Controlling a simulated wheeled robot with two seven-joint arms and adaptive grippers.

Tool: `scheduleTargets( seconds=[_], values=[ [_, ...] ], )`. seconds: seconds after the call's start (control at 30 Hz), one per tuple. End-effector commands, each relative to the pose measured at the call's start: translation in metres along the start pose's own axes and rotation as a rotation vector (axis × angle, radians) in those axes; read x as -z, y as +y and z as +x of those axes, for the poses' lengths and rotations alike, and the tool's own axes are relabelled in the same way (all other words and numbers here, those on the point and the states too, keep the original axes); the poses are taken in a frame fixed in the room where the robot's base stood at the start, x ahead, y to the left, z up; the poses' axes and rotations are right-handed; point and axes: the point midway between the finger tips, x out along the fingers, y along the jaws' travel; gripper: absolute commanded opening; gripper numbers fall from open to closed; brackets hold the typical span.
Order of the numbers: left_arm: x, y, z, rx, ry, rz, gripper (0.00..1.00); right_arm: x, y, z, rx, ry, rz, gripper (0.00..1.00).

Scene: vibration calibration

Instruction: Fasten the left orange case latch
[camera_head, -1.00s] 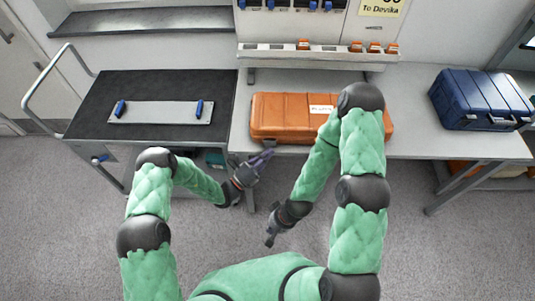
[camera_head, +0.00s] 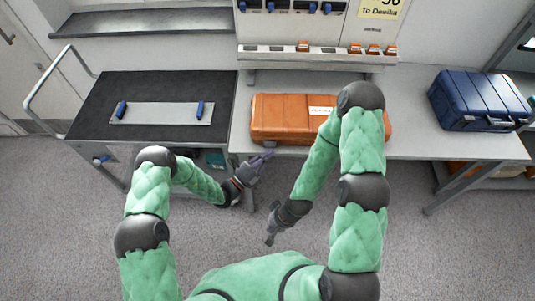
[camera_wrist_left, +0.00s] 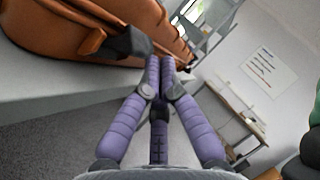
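The orange case (camera_head: 283,120) lies closed on the white bench, partly hidden by my right arm. Its latches are too small to make out in the head view. My left gripper (camera_head: 263,157) is just in front of the case's lower left edge. In the left wrist view the case (camera_wrist_left: 50,22) fills the upper left, with an orange raised piece (camera_wrist_left: 89,42) and a dark piece (camera_wrist_left: 128,43) on its side. The purple fingers (camera_wrist_left: 160,62) are close together, with nothing visible between them, near the dark piece; contact is unclear. My right gripper (camera_head: 270,238) hangs low over the floor.
A dark-topped cart (camera_head: 92,100) with a grey plate (camera_head: 160,114) stands left of the bench (camera_head: 410,140). A blue case (camera_head: 480,98) sits on the bench at right. A rack (camera_head: 300,58) with small orange parts stands behind the orange case. Grey floor is open in front.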

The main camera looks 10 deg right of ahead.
Motion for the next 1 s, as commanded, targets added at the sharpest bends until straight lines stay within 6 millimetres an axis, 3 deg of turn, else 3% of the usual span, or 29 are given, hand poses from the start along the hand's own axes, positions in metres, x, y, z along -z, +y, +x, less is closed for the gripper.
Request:
scheduleTargets(
  seconds=[1.0],
  values=[
    [-0.003,-0.004,0.002,-0.058,0.0,-0.057,0.0,-0.001,-0.005,-0.015,0.0,0.0,0.0,0.0]
  ],
)
